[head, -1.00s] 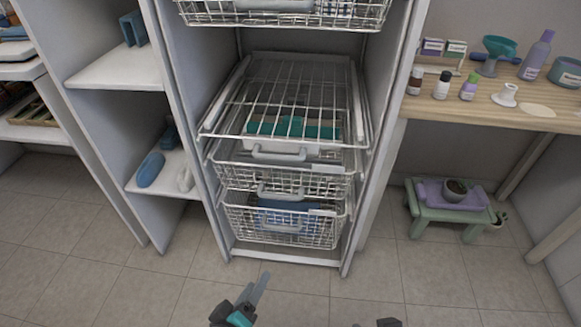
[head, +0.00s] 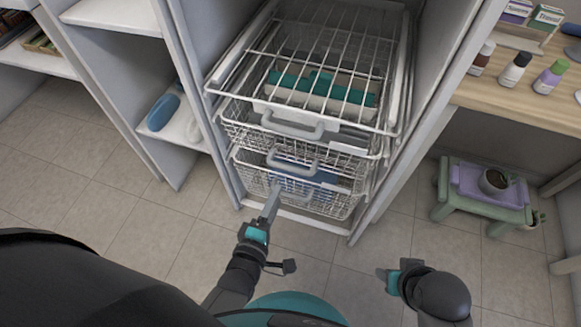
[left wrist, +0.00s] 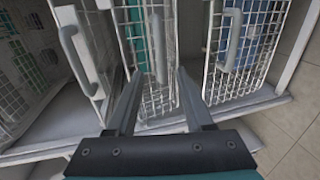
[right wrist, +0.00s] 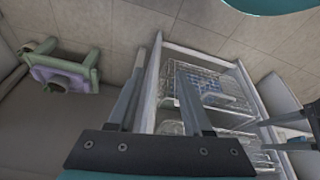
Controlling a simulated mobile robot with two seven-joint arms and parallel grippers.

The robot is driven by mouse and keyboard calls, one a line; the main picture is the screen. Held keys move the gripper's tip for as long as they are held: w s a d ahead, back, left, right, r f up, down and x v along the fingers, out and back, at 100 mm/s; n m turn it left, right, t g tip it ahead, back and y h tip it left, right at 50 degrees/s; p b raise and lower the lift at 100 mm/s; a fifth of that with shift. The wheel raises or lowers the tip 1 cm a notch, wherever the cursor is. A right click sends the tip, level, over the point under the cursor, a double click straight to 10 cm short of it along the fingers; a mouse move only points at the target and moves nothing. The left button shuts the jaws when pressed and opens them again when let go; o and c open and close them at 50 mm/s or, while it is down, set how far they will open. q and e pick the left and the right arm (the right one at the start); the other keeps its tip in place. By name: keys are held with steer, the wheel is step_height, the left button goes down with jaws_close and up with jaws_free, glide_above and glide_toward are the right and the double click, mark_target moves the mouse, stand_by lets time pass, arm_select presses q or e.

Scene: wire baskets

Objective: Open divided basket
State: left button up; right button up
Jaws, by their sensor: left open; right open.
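A stack of wire baskets stands in a tall white cabinet. Each has a grey front handle; I cannot tell which basket is divided. My left gripper (head: 274,196) is open and empty, close in front of the lower baskets. In the left wrist view its fingers (left wrist: 158,80) point at the middle handle (left wrist: 157,48), apart from it. My right gripper (head: 384,275) is open and empty, over the floor; the right wrist view shows its fingers (right wrist: 172,60).
White shelves (head: 185,130) stand left of the cabinet. A wooden worktop (head: 515,95) with bottles and a green stool (head: 480,205) are at the right. The tiled floor in front is clear.

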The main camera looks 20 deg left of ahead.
mark_target(289, 170)
arm_select(q)
steer(key=b+x, duration=0.2)
steer(key=x, duration=0.4)
steer(key=shift+w+f+b, duration=0.15)
steer(key=shift+w+b, duration=0.15)
steer(key=shift+w, duration=0.05)
arm_select(e)
step_height(289, 170, up, 6)
steer(key=f+t, duration=0.1)
arm_select(q)
steer(key=shift+b+x, duration=1.05)
steer(key=shift+x, duration=1.3)
arm_select(e)
steer(key=w+a+t+y, duration=0.2)
steer(key=w+a+t, duration=0.1)
steer(key=w+a, duration=0.1)
steer(key=shift+a+r+n+t, duration=0.15)
steer(key=shift+n+t, duration=0.15)
steer(key=shift+w, duration=0.1)
arm_select(q)
steer(key=shift+c, duration=0.4)
jaws_close()
